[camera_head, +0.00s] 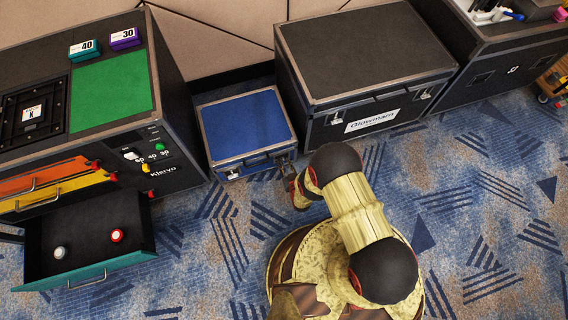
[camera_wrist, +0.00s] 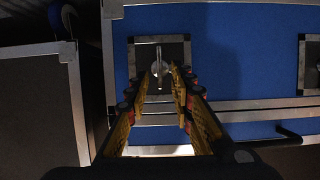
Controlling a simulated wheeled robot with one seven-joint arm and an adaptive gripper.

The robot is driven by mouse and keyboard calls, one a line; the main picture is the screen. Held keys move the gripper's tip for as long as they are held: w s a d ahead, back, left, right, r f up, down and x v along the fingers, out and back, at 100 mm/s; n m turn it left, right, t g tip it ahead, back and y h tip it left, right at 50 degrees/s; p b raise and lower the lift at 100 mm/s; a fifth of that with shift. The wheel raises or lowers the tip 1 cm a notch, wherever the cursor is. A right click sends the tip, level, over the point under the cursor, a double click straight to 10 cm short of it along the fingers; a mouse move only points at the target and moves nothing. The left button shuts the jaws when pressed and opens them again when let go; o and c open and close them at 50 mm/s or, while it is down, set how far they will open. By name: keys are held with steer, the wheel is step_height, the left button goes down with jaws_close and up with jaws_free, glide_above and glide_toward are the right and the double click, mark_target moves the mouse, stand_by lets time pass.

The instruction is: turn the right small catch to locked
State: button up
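The blue case (camera_head: 245,125) lies on the floor left of the large black case in the head view. Its blue face (camera_wrist: 230,60) fills much of the wrist view. The right small catch (camera_wrist: 160,67), a silver turn piece on a dark square plate, sits just ahead of my gripper (camera_wrist: 162,74). My gripper is open, its yellow-and-black fingers apart on either side of the catch; I cannot tell whether they touch it. The other catch (camera_wrist: 312,65) is cut by the right edge. In the head view my gripper (camera_head: 291,178) is at the case's front right corner.
The large black case (camera_head: 365,50) stands close beside the blue case. A black handle (camera_wrist: 275,137) is on the blue case between the catches. A dark cabinet with an open drawer (camera_head: 85,245) stands at left. Patterned carpet in front is clear.

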steer(key=shift+w+a+f, duration=0.1)
steer(key=shift+w, duration=0.25)
steer(key=shift+c, duration=0.2)
jaws_close()
